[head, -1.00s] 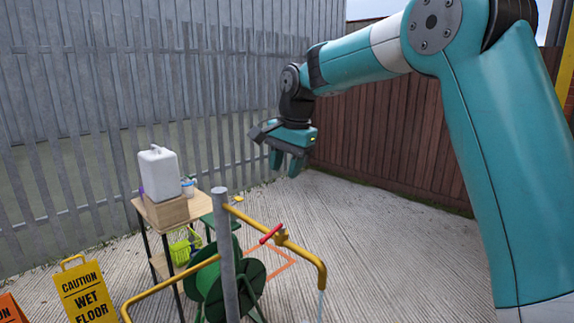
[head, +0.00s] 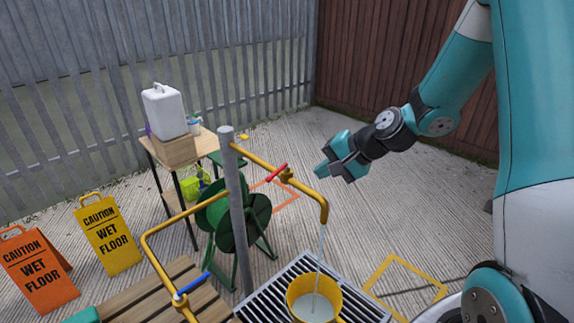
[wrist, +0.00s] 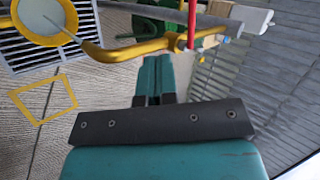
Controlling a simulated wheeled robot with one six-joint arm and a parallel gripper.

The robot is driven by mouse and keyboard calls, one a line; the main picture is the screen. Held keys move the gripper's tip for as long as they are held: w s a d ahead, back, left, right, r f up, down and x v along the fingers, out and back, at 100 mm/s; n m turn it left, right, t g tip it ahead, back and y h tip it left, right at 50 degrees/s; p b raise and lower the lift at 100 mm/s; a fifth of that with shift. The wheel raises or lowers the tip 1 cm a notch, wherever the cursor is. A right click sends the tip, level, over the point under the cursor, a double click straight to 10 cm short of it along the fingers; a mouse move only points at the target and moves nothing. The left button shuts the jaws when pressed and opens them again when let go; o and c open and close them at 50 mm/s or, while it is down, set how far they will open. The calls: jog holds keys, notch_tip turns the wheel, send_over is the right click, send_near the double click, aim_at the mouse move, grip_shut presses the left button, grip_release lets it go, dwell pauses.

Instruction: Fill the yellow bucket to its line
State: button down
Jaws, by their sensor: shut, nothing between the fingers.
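The yellow bucket (head: 297,292) stands on a drain grate at the bottom of the head view. A thin stream of water falls into it from the yellow spout (head: 324,208). Pale liquid shows inside; I cannot make out the line or level. A red lever (head: 277,172) sits on the yellow pipe above the spout. My gripper (head: 329,172) is shut and empty, in the air right of the red lever and apart from it. In the wrist view, my gripper (wrist: 158,62) points toward the pipe, with the red lever (wrist: 192,25) ahead and the bucket (wrist: 70,27) at upper left.
A grey post (head: 238,225) carries the pipes. A blue lever (head: 191,287) sits on the lower pipe, beside a wooden slatted surface (head: 150,290). Behind are a green hose reel (head: 220,220) and a table with a white jug (head: 165,110). Wet-floor signs (head: 108,235) stand left.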

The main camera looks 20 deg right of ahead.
jog(key=s+m+t, duration=0.1)
jog(key=s+t, duration=0.1)
jog(key=p, duration=0.6)
send_near(278, 171)
jog(key=shift+s+f+x, duration=0.2)
jog(key=shift+x, duration=1.05)
jog(key=shift+s+f+x, duration=0.2)
jog(key=shift+x, duration=1.05)
jog(key=shift+s+f+x, duration=0.2)
jog(key=shift+f+x, duration=0.05)
jog(key=shift+x, duration=1)
jog(key=shift+m, duration=0.3)
